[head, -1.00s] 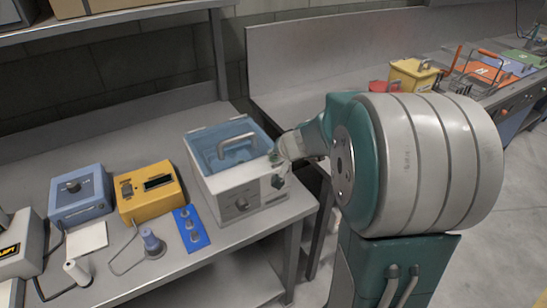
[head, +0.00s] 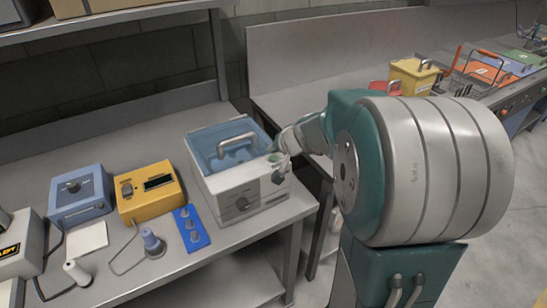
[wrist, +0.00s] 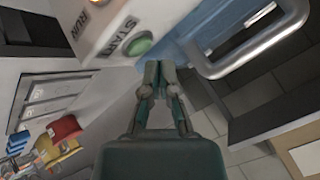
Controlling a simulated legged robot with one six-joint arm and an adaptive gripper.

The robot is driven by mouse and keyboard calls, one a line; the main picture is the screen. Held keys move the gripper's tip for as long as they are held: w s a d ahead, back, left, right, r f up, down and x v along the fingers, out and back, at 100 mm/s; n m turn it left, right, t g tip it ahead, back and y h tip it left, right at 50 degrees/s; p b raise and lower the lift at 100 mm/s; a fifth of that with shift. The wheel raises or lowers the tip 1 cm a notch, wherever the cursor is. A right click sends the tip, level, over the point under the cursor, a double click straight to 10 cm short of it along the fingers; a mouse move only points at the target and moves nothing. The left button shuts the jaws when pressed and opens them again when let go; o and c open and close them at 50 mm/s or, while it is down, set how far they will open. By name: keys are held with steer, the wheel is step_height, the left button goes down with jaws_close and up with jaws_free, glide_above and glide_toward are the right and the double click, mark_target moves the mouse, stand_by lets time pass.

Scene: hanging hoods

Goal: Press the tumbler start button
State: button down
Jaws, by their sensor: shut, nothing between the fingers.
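The tumbler (head: 246,190) is a pale box with a blue see-through lid and a grey handle (head: 238,142), on the bench. In the wrist view its white panel (wrist: 110,25) carries a round green start button (wrist: 139,45) beside the word START. My gripper (wrist: 158,72) is shut and empty, its fingertips just below and right of the button in that picture. Whether they touch the panel I cannot tell.
A lamp (wrist: 97,3) by the word RUN glows orange. Left of the tumbler are a blue tray with knobs (head: 191,227), a yellow box (head: 148,193) and a blue box (head: 79,194). A yellow bin (head: 412,77) stands on the bench behind my arm.

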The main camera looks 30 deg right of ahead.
mark_target(274, 159)
steer(key=shift+r, duration=0.1)
steer(key=shift+r, duration=2.45)
steer(key=shift+s+a+r, duration=0.1)
steer(key=shift+s+a, duration=0.05)
steer(key=shift+a, duration=0.2)
steer(key=s+a+r+n+g+y, duration=0.1)
steer(key=s+a+r+n, duration=0.15)
steer(key=s+a, duration=0.45)
steer(key=s+a+n+g+h, duration=0.1)
steer(key=s+a+n, duration=0.1)
steer(key=s, duration=0.7)
steer(key=s+a+f+n+g+h, duration=0.1)
steer(key=s+a+n, duration=0.2)
steer(key=s, duration=0.5)
steer(key=shift+s+a+f+g, duration=0.2)
steer(key=shift+s+a+g, duration=0.15)
steer(key=shift+a, duration=0.5)
